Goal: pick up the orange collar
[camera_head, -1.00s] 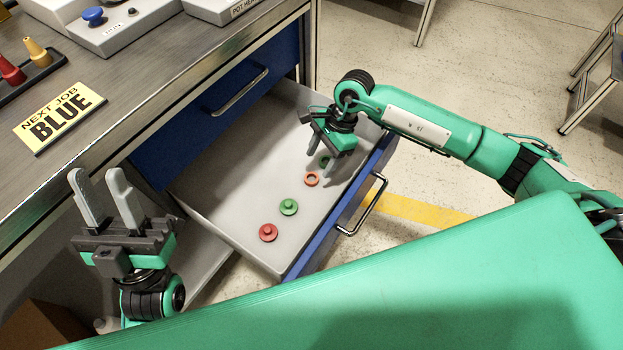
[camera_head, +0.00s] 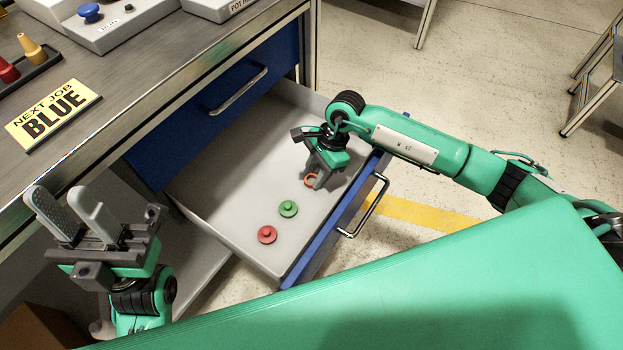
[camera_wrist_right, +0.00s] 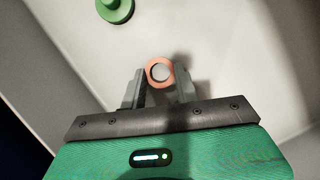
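The orange collar (camera_head: 307,180), a small ring, lies on the floor of the open drawer and is partly covered by my right gripper in the head view. In the right wrist view the orange collar (camera_wrist_right: 150,73) sits between the fingertips of my right gripper (camera_wrist_right: 159,82). The fingers stand apart on either side of it; I cannot tell whether they touch it. In the head view my right gripper (camera_head: 316,182) points down into the drawer. My left gripper (camera_head: 73,212) is open and empty, pointing up beside the workbench.
The grey drawer (camera_head: 225,185) holds a green knobbed disc (camera_head: 288,209) and a red one (camera_head: 267,234) near the orange collar. Its blue front with a handle (camera_head: 364,205) borders the right side.

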